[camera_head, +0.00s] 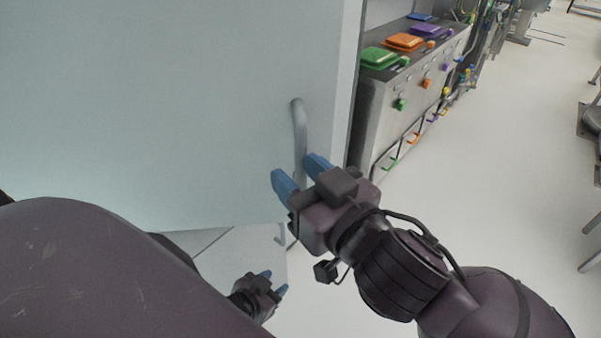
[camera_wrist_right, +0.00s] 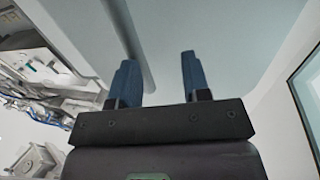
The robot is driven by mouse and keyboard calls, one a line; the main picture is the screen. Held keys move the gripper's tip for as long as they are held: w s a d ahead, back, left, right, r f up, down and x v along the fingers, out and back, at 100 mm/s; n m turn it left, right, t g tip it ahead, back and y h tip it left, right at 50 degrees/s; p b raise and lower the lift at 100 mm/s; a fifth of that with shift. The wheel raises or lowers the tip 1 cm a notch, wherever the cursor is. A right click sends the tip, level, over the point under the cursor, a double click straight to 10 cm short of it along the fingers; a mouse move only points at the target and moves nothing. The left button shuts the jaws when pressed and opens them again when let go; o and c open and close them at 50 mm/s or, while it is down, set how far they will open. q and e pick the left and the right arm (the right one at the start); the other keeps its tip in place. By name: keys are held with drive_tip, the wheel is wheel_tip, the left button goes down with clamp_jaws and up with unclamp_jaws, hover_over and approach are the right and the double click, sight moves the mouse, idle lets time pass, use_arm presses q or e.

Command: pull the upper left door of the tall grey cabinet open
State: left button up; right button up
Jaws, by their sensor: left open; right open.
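The upper door (camera_head: 170,110) of the tall grey cabinet is a large, pale blue-grey panel filling the upper left of the head view. Its vertical bar handle (camera_head: 299,125) is near its right edge. My right gripper (camera_head: 301,172) is open at the handle's lower end, with its blue fingers on either side of the bar in this view. In the right wrist view, the handle (camera_wrist_right: 128,40) runs down close to the left finger of my right gripper (camera_wrist_right: 158,75); contact cannot be told. My left gripper (camera_head: 274,281) is open and empty, low down, away from the handle.
A lower panel (camera_head: 235,262) with its own handle (camera_head: 281,235) shows below the upper door. At the right, a grey counter (camera_head: 372,105) carries green, orange and purple items. The pale floor (camera_head: 510,150) to the right is mostly clear.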

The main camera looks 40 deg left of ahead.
clamp_jaws()
idle(1.4)
unclamp_jaws()
drive_tip(key=v, duration=1.1)
drive_tip(key=shift+b, duration=0.45)
drive_tip(key=shift+c, duration=0.3)
